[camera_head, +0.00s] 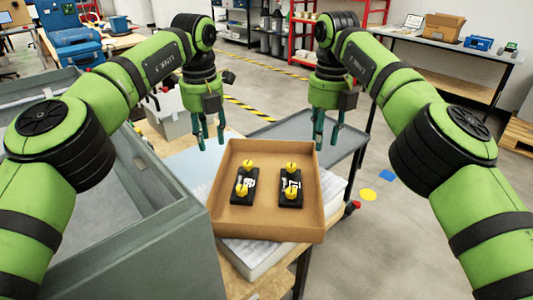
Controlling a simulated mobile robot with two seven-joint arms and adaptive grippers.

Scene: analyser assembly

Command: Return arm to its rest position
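My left gripper (210,132) hangs fingers down at the back left of an open cardboard box (265,222), above and apart from it. Its two teal fingers are spread and nothing shows between them. My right gripper (326,134) hangs fingers down at the back right of the box, also with its fingers apart and empty. Both green arms are bent, with elbows out to the sides. In the box lie two black analyser parts side by side, a left one (244,190) and a right one (291,187), each with yellow knobs and white markings.
The box stands on a white stack (250,258) on a table. A large grey bin (150,245) stands close on the left under my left arm. A grey cart (318,130) is behind the box. A workbench (450,55) stands at the back right, with open floor before it.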

